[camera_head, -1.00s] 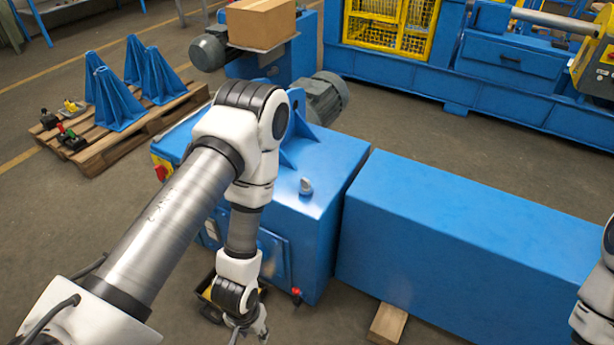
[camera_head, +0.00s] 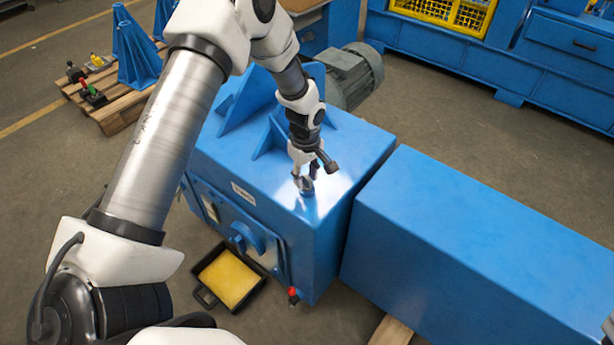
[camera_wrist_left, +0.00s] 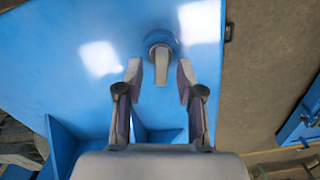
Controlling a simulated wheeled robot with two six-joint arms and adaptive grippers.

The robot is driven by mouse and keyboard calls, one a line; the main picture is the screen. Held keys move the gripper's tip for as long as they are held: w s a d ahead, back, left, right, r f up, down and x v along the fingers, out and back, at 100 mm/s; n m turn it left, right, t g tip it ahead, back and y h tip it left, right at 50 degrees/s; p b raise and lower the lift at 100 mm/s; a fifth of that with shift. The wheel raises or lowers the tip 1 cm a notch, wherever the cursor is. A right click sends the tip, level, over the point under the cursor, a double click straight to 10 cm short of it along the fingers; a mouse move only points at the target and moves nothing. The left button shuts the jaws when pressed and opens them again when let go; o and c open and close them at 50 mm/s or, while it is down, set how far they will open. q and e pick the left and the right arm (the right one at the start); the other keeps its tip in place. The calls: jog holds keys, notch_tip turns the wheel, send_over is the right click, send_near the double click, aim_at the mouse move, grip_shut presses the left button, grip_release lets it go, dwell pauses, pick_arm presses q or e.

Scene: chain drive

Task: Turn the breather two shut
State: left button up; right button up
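The breather (camera_head: 306,186) is a small grey knob on top of the blue housing (camera_head: 340,160), near its front right part. I cannot read a label that tells whether it is breather two. In the left wrist view the breather (camera_wrist_left: 161,64) shows a round base with a flat grey handle pointing toward my gripper. My left gripper (camera_head: 308,173) is just above and behind it. In the left wrist view its two fingers (camera_wrist_left: 159,76) are apart, one on each side of the handle, with a gap on both sides.
A long blue box (camera_head: 470,245) stands close on the right. A black tray with yellow content (camera_head: 229,278) lies on the floor in front, left of a red-tipped fitting (camera_head: 293,293).

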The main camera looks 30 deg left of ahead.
pick_arm(q)
jog(key=shift+f, duration=0.4)
jog(key=shift+s, duration=0.1)
jog(key=shift+c, duration=0.7)
grip_shut()
